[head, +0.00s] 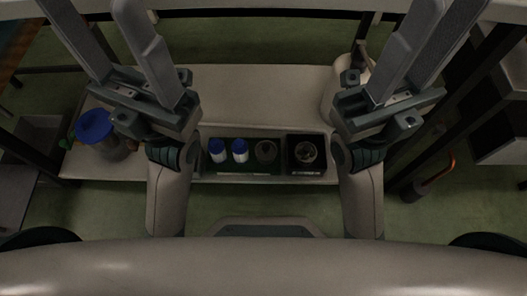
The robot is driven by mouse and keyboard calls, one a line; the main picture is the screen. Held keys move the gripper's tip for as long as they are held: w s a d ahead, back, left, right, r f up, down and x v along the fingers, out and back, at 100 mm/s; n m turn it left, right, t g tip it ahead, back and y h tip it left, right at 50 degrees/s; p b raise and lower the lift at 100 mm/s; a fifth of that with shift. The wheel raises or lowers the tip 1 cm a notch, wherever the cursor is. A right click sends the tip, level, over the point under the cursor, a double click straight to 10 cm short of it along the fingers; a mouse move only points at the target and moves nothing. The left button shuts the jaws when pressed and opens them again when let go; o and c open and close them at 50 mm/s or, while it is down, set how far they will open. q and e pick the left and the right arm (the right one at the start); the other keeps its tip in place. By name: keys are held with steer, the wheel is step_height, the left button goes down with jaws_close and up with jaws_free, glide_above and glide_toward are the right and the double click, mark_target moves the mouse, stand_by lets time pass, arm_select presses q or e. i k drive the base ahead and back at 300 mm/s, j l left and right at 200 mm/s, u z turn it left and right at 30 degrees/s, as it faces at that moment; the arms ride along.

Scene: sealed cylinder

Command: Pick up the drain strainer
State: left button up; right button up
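A small round metallic item (265,151) sits in the shallow tray in the middle of the low shelf. A second round metallic item (306,152) sits in a dark square box at the right end of the tray. I cannot tell for certain which is the drain strainer. My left gripper (105,38) is at the upper left, its two fingers apart with nothing seen between them. My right gripper (430,40) is at the upper right, its fingers also apart and empty. Both point away from the tray, with their tips at or past the top edge of the view.
Two white, blue-topped containers (228,151) stand in the tray left of the round items. A jug with a blue lid (95,128) is at the shelf's left end. A pale rounded object (345,90) is partly hidden behind my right arm. The shelf (262,95) behind the tray is bare.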

mark_target(266, 152)
steer(key=k, duration=1.65)
